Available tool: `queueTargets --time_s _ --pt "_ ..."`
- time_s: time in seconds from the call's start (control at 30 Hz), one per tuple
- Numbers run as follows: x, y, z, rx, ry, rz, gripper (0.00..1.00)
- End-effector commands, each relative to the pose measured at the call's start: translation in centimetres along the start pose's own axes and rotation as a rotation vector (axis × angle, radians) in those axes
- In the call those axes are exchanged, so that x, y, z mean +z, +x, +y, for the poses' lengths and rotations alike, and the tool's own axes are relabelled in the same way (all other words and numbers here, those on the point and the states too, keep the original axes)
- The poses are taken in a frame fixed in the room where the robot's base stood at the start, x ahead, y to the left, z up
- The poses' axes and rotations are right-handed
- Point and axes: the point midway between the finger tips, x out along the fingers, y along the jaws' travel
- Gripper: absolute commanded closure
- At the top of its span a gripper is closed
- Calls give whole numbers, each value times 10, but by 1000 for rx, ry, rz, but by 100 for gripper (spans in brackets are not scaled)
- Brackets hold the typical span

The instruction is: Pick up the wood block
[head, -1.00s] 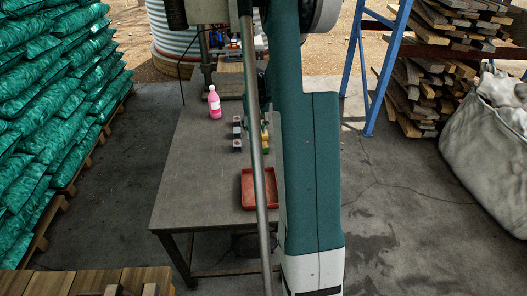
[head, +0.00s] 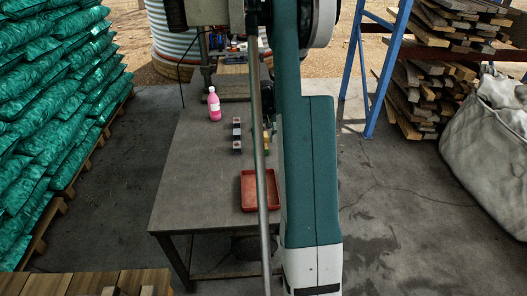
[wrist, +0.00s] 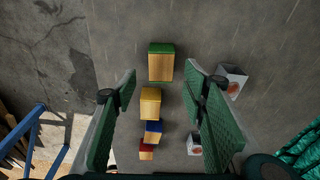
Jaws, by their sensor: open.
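In the wrist view several wood blocks stand in a row on the grey table: one with a green edge (wrist: 160,66), one with a yellowish top (wrist: 150,103), a blue-topped one (wrist: 153,133) and a red-topped one (wrist: 146,151). Which one the task means I cannot tell. My gripper (wrist: 161,76) is open and empty, its two green-padded fingers on either side of the row. The green-edged block lies between and just beyond the fingertips in the picture. How far the fingers are above the blocks is unclear. In the head view my arm hides most of the row and the gripper.
Two pale boxes with red pictures (wrist: 234,82) (wrist: 194,146) lie to the right of the blocks in the wrist view, one close to the right finger. A pink bottle (head: 214,106) and a red tray (head: 262,206) stand on the table (head: 200,180). The table's left side is clear.

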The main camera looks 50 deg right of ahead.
Motion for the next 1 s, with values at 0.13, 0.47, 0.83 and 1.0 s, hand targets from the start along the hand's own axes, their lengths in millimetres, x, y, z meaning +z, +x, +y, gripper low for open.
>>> queueTargets --time_s 0.13,0.47,0.83,1.0 --pt "0 11 0 0 0 0 57" --pt "0 12 0 0 0 0 57" --pt "4 41 -2 0 0 0 57" --pt "4 58 -2 0 0 0 57"
